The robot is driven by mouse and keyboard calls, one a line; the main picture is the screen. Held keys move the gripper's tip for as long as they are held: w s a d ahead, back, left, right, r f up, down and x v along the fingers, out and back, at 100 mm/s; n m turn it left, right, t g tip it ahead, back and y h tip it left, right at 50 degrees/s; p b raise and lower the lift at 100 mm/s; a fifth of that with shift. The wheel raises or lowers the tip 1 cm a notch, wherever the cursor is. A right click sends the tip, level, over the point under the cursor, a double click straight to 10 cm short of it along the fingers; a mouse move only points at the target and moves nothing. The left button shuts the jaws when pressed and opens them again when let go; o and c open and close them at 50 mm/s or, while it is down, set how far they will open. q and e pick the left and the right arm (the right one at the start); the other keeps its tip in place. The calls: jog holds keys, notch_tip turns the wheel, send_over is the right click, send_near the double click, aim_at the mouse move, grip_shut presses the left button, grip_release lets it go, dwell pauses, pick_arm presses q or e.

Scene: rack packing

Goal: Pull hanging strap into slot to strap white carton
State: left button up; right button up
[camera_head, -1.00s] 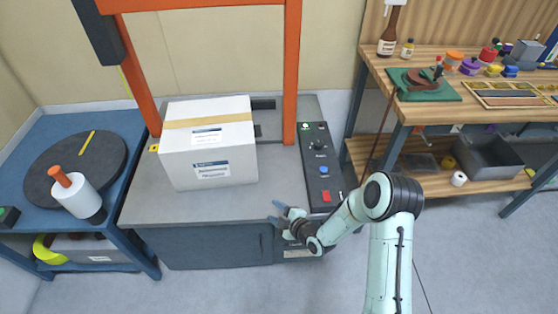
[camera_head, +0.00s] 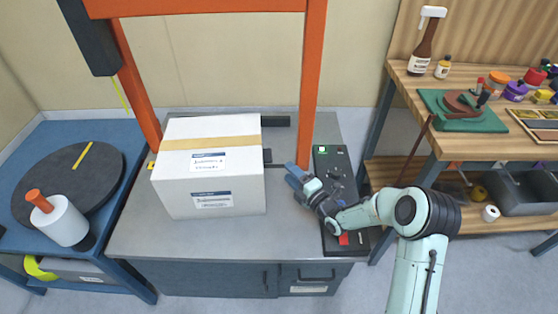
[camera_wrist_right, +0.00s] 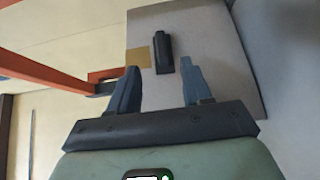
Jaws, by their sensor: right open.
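The white carton (camera_head: 208,190) sits on the grey strapping table (camera_head: 140,240), under the orange arch (camera_head: 312,85). Tan tape runs across its top and labels show on its top and front. A thin yellow strap (camera_head: 121,94) hangs by the arch's left post, below a dark box. My right gripper (camera_head: 292,175) is to the right of the carton, by the arch's right post and near the control panel. It holds nothing. In the right wrist view its two fingers (camera_wrist_right: 160,88) stand apart, with a dark block (camera_wrist_right: 163,54) beyond them. I cannot clearly make out the slot.
The control panel (camera_head: 330,160) is partly covered by my right arm. A blue table (camera_head: 90,265) with a dark round disc and a white roll stands at left. A wooden workbench (camera_head: 400,85) with bottles and tools is at right.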

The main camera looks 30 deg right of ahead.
jog(key=w+a, duration=0.1)
jog(key=w, duration=0.9)
jog(key=shift+b, duration=0.4)
grip_shut()
dwell(0.7)
jog(key=shift+o, duration=0.4)
grip_release()
